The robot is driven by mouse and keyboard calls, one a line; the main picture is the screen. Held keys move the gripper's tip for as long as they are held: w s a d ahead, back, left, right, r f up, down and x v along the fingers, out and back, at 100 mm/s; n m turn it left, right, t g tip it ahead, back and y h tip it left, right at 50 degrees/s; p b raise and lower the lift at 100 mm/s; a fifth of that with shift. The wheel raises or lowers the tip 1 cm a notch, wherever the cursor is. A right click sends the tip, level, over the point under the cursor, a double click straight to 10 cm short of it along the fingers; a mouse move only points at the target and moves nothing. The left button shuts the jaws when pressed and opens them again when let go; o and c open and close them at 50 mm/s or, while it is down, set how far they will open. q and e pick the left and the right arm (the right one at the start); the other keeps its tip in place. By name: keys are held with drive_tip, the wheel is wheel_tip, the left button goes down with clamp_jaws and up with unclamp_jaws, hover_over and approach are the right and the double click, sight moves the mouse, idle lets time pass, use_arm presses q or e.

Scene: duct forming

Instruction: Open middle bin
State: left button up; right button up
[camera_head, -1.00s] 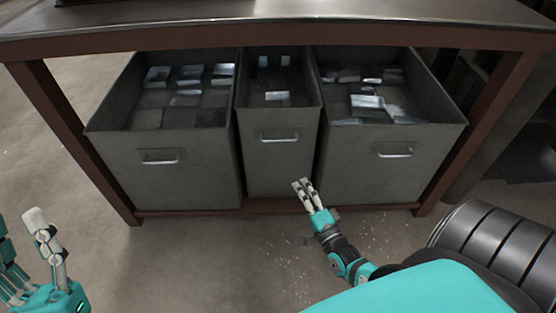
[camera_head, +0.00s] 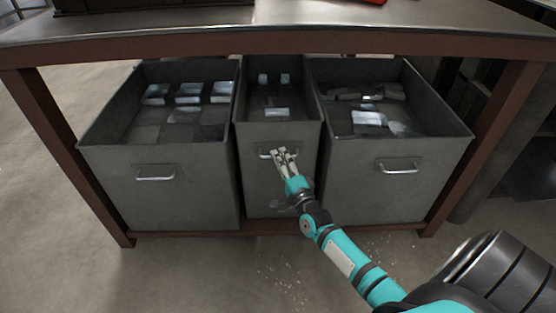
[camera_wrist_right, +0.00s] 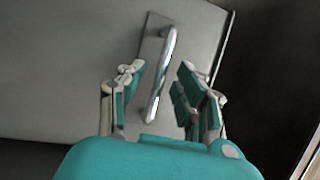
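The middle bin (camera_head: 257,180) is a narrow grey metal bin under the table, between two wider bins. Its metal handle (camera_head: 264,154) is on the front face, partly hidden by my right gripper in the head view. My right gripper (camera_head: 279,153) is at the handle. In the right wrist view the handle (camera_wrist_right: 163,75) runs between the fingers of the right gripper (camera_wrist_right: 160,85), which are apart, with gaps on both sides. The middle bin stands in line with its neighbours. My left gripper is out of view.
The left bin (camera_head: 187,200) and right bin (camera_head: 370,200) stand close on either side, each with shiny blocks inside. The brown table frame (camera_head: 300,42) passes above the bins, with legs at both sides. The floor in front is clear.

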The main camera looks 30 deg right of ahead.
drive_tip(key=shift+x, duration=0.95)
clamp_jaws()
